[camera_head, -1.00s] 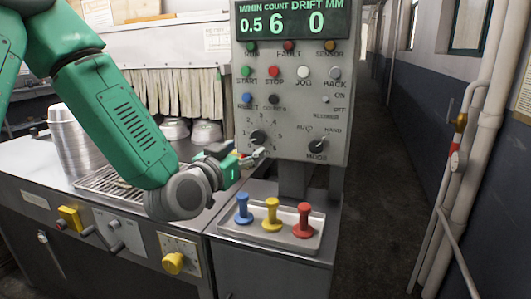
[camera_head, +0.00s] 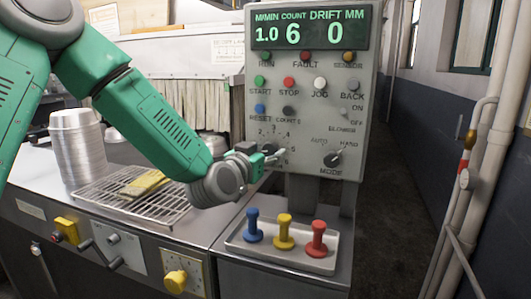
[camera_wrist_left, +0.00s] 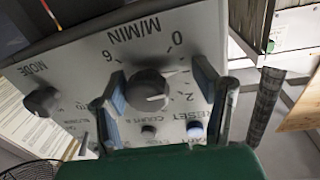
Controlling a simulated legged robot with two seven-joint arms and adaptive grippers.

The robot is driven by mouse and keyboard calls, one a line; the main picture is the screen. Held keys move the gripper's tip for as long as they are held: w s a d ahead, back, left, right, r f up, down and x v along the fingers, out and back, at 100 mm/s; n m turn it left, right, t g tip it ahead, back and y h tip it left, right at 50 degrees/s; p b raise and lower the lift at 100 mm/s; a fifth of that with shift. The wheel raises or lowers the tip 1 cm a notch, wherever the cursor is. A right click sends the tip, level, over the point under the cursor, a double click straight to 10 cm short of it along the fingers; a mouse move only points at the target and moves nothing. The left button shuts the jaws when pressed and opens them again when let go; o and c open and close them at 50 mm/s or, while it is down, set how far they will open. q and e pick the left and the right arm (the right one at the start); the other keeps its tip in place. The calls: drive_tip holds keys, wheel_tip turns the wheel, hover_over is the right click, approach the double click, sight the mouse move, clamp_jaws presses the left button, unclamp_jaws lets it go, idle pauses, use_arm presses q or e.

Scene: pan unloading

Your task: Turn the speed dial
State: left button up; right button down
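The speed dial (camera_head: 268,149) is a dark knob low on the left of the grey control panel, partly hidden by my left gripper (camera_head: 270,157). The display (camera_head: 311,27) reads 1.0 M/MIN, count 6 and drift 0. My right gripper is in neither view.
The mode knob (camera_head: 333,158) sits right of the dial, with several buttons above. Below, a tray (camera_head: 283,257) holds blue, yellow and red stamp-like handles. A wire rack (camera_head: 130,197) and a stack of pans (camera_head: 77,145) are at left.

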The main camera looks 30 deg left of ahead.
use_arm(q)
drive_tip(key=shift+a, duration=0.1)
drive_tip(key=c, duration=0.6)
drive_tip(key=shift+d+r, duration=0.15)
drive_tip(key=shift+d, duration=0.45)
drive_tip(key=shift+d+r, duration=0.15)
drive_tip(key=shift+d, duration=0.45)
drive_tip(key=c, duration=0.5)
drive_tip(key=shift+o, duration=0.2)
drive_tip(key=shift+a, duration=0.6)
drive_tip(key=shift+d, duration=0.3)
drive_tip(key=shift+a+r, duration=0.15)
drive_tip(key=o, duration=1.2)
drive_tip(key=shift+s, duration=0.3)
drive_tip(key=shift+w, duration=0.1)
